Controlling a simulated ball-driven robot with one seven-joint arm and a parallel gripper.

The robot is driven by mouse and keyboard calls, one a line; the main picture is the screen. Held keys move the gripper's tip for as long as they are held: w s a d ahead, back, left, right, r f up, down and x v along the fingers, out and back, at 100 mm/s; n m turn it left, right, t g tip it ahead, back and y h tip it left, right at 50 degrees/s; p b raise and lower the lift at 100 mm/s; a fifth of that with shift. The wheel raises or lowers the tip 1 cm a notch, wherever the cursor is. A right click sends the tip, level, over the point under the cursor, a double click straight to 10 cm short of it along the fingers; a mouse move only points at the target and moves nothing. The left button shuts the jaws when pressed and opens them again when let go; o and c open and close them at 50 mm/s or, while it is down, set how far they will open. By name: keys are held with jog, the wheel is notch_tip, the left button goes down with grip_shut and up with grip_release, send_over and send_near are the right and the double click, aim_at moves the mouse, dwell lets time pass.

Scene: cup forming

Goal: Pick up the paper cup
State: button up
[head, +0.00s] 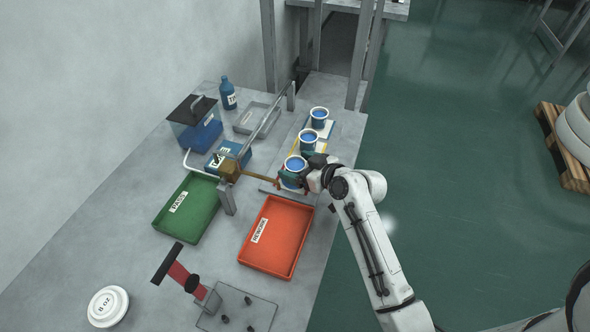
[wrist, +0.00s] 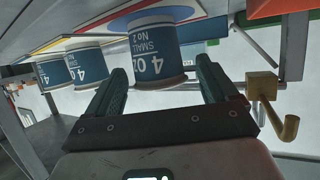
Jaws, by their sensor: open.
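Three white-rimmed paper cups with blue bands and blue insides stand in a row on the table. The nearest paper cup (head: 295,164) is at my gripper (head: 299,181); the middle cup (head: 308,139) and far cup (head: 319,116) stand behind it. In the wrist view the nearest cup (wrist: 155,50), marked "4 OZ SMALL No 2", appears upside down between the tips of my open green fingers (wrist: 161,66). A gap shows on each side of it. The other two cups (wrist: 86,62) are off to the left. In the head view my gripper partly hides the near cup's lower side.
A brass-coloured block with a rod (head: 231,170) is just left of the near cup, also seen in the wrist view (wrist: 262,86). An orange tray (head: 277,237) and green tray (head: 187,208) lie nearer. A blue bottle (head: 228,94) stands at the back.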

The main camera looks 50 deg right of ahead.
aim_at(289, 163)
jog(key=shift+x, duration=1.6)
jog(key=shift+s, duration=0.1)
jog(key=c, duration=1)
